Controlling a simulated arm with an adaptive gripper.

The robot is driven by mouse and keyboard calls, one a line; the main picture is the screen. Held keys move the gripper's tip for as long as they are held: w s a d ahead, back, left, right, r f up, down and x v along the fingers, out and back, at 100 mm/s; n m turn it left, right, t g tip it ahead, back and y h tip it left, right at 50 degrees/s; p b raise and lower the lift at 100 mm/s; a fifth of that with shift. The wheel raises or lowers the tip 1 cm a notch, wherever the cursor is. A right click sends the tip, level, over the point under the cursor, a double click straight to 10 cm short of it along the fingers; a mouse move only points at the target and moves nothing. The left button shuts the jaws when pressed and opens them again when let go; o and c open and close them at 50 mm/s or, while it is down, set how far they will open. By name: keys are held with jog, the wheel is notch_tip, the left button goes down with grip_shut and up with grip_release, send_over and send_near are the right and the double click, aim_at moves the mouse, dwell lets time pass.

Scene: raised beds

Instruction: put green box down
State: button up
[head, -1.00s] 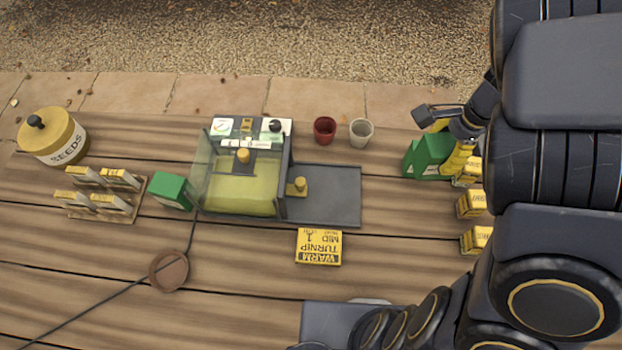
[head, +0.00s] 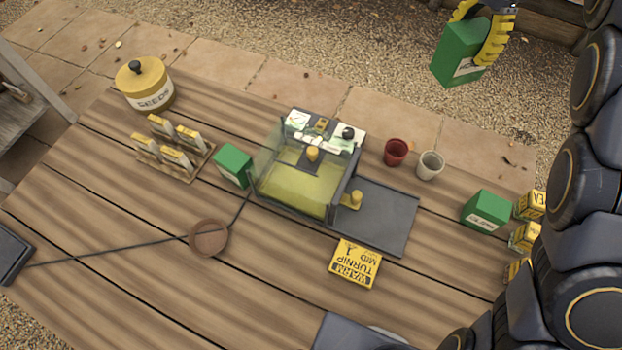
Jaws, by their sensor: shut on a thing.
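My gripper (head: 492,42), with yellow fingers, is at the top right of the head view. It is shut on a green box (head: 460,50) with a pale label, held well above the table and toward its far side. A second green box (head: 487,211) stands on the table at the right, beside small yellow boxes. A third green box (head: 233,166) stands left of the clear-walled machine (head: 300,175). Part of the held box is hidden behind the fingers.
The wooden table (head: 130,250) also bears a seed tin (head: 145,85), a packet rack (head: 175,146), a red cup (head: 396,152), a pale cup (head: 430,165), a yellow sign card (head: 355,263), a brown dish (head: 209,238) and yellow boxes (head: 531,205). A dark tray (head: 385,222) adjoins the machine. The front left is mostly clear.

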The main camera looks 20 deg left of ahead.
jog(key=s+a+f+n, duration=0.1)
jog(key=s+a+f, duration=0.1)
jog(key=a, duration=0.5)
jog(key=s+a+f+n, duration=0.1)
jog(key=s+a+n, duration=0.1)
jog(key=a, duration=0.5)
jog(key=n+h, duration=0.1)
jog(key=n, duration=0.5)
send_over(210, 239)
jog(key=shift+f, duration=11.85)
jog(key=shift+f, duration=0.45)
jog(key=o, duration=1.2)
jog(key=shift+c, duration=0.2)
